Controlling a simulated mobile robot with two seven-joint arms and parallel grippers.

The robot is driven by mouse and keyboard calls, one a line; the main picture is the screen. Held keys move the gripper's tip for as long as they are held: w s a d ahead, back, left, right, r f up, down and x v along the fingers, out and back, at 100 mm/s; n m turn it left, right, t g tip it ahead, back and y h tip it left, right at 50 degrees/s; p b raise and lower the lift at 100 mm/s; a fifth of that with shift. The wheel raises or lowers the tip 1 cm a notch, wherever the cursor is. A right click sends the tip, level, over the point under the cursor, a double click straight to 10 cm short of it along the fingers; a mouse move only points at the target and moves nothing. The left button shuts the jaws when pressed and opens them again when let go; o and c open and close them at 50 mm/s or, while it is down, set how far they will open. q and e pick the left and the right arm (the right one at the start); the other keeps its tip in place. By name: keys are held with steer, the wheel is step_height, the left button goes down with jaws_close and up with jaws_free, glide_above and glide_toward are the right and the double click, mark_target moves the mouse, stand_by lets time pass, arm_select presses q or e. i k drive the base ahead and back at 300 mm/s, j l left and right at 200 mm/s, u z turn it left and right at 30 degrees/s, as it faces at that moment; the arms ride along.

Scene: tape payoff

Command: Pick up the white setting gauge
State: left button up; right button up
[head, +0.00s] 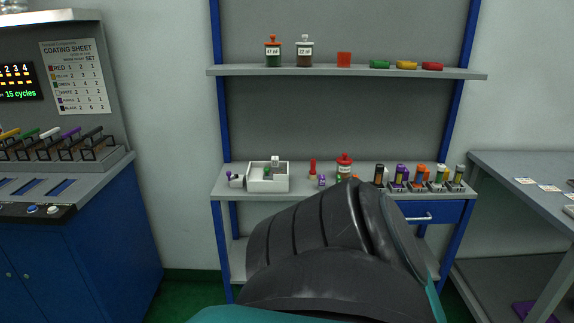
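A row of long coloured pieces stands in a dark rack on the left machine, and a white one (49,132) sits among them between a green and a purple one. It looks like the white setting gauge, but it is small here and its lower part is hidden by the rack. Neither gripper is in view. A dark link of my own arm fills the lower middle.
A coating sheet (75,77) hangs above the rack. The shelf unit's upper shelf (350,72) holds jars and coloured blocks; its lower shelf holds a red-lidded jar (344,165) and several coloured cylinders. A grey table (520,165) stands right. Green floor shows between machine and shelves.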

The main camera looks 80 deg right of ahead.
mark_target(275, 163)
steer(key=z, duration=2.5)
